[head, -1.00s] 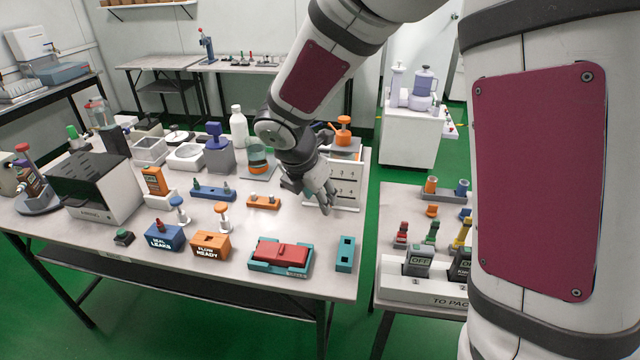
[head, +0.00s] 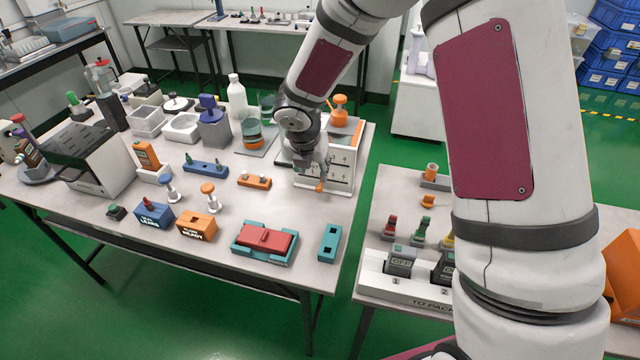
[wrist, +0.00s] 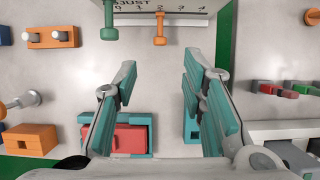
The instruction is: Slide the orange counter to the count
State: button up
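The orange counter (wrist: 160,28) is a short orange peg with a round end. It sticks out from the front of a white numbered box (wrist: 180,5), near the 2 in the wrist view. Its tip also shows in the head view (head: 319,187), below my gripper. A green peg (wrist: 108,20) stands out to its left, near the 0. My gripper (wrist: 160,80) is open and empty, its teal-padded fingers apart on either side of the counter's line, with the counter beyond the fingertips. In the head view my arm hides the box's left front; 3 and 4 show.
Below the fingers lie a red block in a teal tray (head: 264,243) and a teal two-hole block (head: 329,242). An orange holder with two pegs (head: 254,181) is to the left. The tabletop in front of the box is mostly clear. The table's right edge is close.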

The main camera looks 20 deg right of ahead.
aim_at(318, 188)
jog(key=b+x, duration=0.1)
jog(key=x, duration=1)
grip_shut()
jog(key=shift+a, duration=0.1)
